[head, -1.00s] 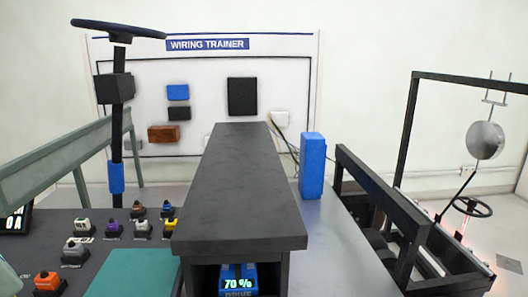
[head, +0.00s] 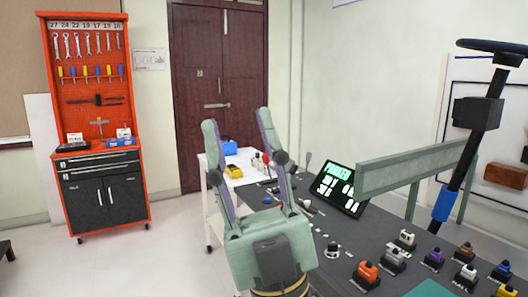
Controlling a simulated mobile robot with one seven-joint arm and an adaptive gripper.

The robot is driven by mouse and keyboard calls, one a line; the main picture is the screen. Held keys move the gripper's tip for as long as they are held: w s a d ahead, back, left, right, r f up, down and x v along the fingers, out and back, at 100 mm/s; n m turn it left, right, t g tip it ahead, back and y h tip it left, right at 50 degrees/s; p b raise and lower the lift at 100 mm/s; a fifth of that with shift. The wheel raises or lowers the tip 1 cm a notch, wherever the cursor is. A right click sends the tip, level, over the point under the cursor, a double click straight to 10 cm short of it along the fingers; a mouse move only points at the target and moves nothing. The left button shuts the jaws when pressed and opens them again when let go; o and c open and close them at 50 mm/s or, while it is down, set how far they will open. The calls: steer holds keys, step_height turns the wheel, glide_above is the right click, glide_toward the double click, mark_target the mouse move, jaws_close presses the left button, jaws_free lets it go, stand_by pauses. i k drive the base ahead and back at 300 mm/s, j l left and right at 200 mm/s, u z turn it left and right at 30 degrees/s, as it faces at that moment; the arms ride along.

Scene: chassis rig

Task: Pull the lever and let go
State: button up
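My gripper (head: 237,122) is in the middle of the head view, with its two pale green fingers pointing up and spread wide apart. Nothing shows between them except the background. I cannot tell for sure which control is the lever. My gripper hides part of the console, and I see no contact with the stick.
A lit display (head: 338,188) stands on the console. Several coloured switches, one orange (head: 367,273), line its near side. A green-grey rail (head: 410,168) and a steering column (head: 470,150) rise at right. A white cart (head: 207,190) stands behind my gripper; an orange tool cabinet (head: 85,80) is at left.

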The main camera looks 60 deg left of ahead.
mark_target(309, 154)
steer(key=u, duration=1.45)
steer(key=i+j+z, duration=0.1)
steer(key=z, duration=0.25)
steer(key=i+j+z, duration=0.1)
steer(key=j+z, duration=0.15)
steer(key=z, duration=0.15)
steer(key=j+z, duration=0.2)
steer(key=z, duration=0.15)
steer(key=i+j+z, duration=0.1)
steer(key=j+z, duration=0.15)
steer(key=j, duration=0.35)
steer(key=i+j+z, duration=0.2)
steer(key=j, duration=0.4)
steer(key=j+z, duration=0.15)
steer(key=j, duration=2.1)
steer(key=i, duration=0.9)
